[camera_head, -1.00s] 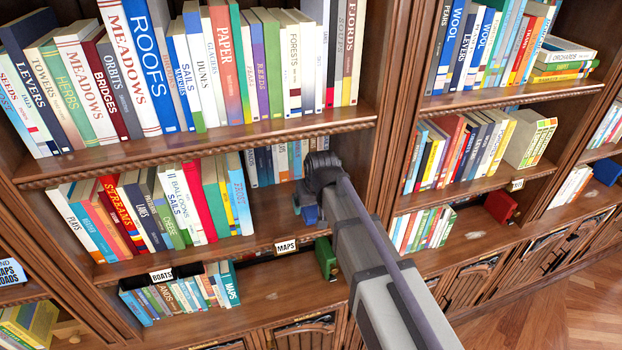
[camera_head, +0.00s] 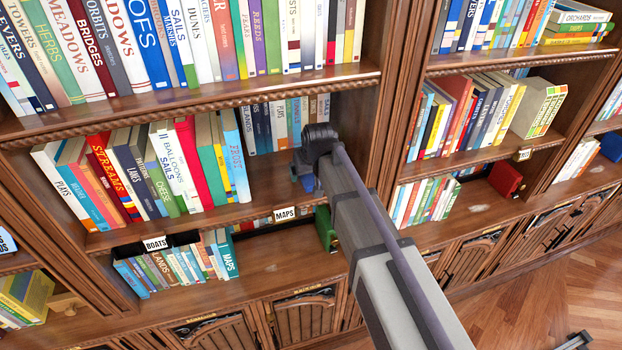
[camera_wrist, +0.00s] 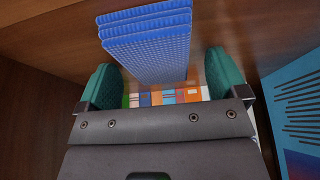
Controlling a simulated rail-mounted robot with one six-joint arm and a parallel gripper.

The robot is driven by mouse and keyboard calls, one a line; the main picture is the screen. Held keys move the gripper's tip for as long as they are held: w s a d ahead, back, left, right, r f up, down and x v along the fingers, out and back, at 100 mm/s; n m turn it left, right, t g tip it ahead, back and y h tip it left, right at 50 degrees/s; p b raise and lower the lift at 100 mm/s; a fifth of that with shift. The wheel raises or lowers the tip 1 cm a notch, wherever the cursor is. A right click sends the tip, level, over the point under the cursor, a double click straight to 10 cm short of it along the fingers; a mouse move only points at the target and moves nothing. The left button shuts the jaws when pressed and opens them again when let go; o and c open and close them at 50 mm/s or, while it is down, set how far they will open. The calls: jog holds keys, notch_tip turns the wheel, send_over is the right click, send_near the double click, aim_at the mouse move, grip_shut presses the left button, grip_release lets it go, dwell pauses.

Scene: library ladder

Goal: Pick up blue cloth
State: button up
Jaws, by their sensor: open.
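The blue cloth (camera_wrist: 148,45) is folded in layers and has a woven texture. In the wrist view it is at the top centre, between the two green finger pads of my gripper (camera_wrist: 162,70). The fingers are apart, with gaps between the pads and the cloth. In the head view, my gripper (camera_head: 304,172) reaches into the open right part of the middle shelf. A small blue patch of the cloth (camera_head: 309,183) shows beside it there. My wrist hides most of the cloth and fingers in that view.
A light-blue book (camera_wrist: 292,105) stands close on the right in the wrist view. Leaning books (camera_head: 160,165) fill the shelf to the left, and a wooden upright (camera_head: 385,120) stands to the right. A green box (camera_head: 325,228) is on the shelf below the MAPS label (camera_head: 284,213).

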jog(key=shift+c, duration=0.2)
jog(key=c, duration=1)
jog(key=shift+c, duration=0.2)
jog(key=shift+r, duration=0.1)
notch_tip(320, 180, up, 3)
jog(key=p, duration=0.3)
jog(key=shift+r+p, duration=0.2)
jog(key=shift+p, duration=0.15)
jog(key=shift+s+d+r, duration=0.1)
jog(key=shift+s+r, duration=0.15)
jog(key=shift+s, duration=0.05)
jog(key=s+d, duration=0.3)
jog(key=s, duration=0.5)
jog(key=s+d, duration=0.2)
jog(key=s, duration=0.6)
jog(key=shift+s+d+f, duration=0.25)
jog(key=shift+d, duration=0.15)
